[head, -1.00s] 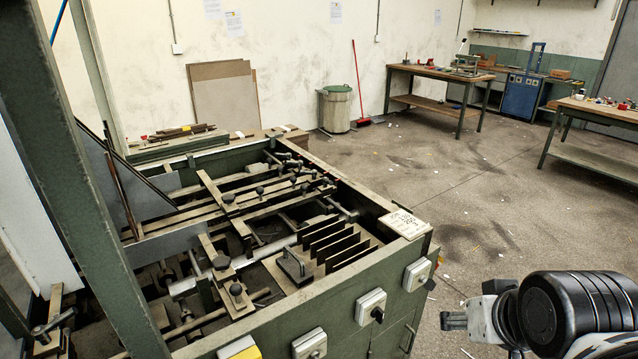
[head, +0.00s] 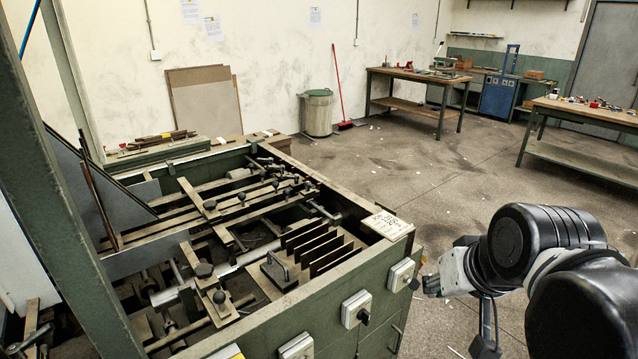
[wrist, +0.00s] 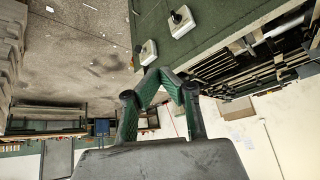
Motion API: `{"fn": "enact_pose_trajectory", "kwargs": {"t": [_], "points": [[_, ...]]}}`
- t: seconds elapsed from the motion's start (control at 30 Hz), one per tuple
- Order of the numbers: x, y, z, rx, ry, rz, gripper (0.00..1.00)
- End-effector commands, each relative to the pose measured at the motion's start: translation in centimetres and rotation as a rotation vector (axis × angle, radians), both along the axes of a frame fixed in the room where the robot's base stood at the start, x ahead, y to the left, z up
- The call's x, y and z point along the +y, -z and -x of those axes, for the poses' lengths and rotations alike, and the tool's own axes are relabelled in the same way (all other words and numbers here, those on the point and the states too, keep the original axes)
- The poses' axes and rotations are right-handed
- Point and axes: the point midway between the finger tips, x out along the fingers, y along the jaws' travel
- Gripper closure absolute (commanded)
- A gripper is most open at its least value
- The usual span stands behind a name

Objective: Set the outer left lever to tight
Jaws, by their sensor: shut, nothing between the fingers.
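The feeder machine (head: 395,268) is a green metal frame with bars, clamps and several dark-knobbed levers inside. One lever (head: 30,340) with a dark handle sits at the far lower left, partly cut off by the picture edge. Knobbed clamps (head: 204,270) stand nearer the middle. I cannot tell which is the outer left lever, or any lever's setting. My gripper (head: 432,284) is outside the machine, to the right of its front corner, apart from every lever. In the wrist view my gripper's fingers (wrist: 168,74) are together and empty, with the machine's side beyond.
Switch boxes (head: 356,309) with dark knobs stick out from the machine's front; they also show in the wrist view (wrist: 181,21). A green post (head: 75,200) crosses the left side. A paper sign (head: 388,224) lies on the corner. Open floor (head: 450,200) lies to the right.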

Motion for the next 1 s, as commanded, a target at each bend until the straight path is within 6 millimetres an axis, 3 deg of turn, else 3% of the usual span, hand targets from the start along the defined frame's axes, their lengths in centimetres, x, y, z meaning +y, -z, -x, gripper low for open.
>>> {"fn": "enact_pose_trajectory", "kwargs": {"t": [0.5,1.0], "points": [[3.0,-5.4,-11.3,0.075,-0.046,-0.183,1.00],[5.5,-7.7,-23.2,0.125,-0.110,-0.362,1.00]]}}
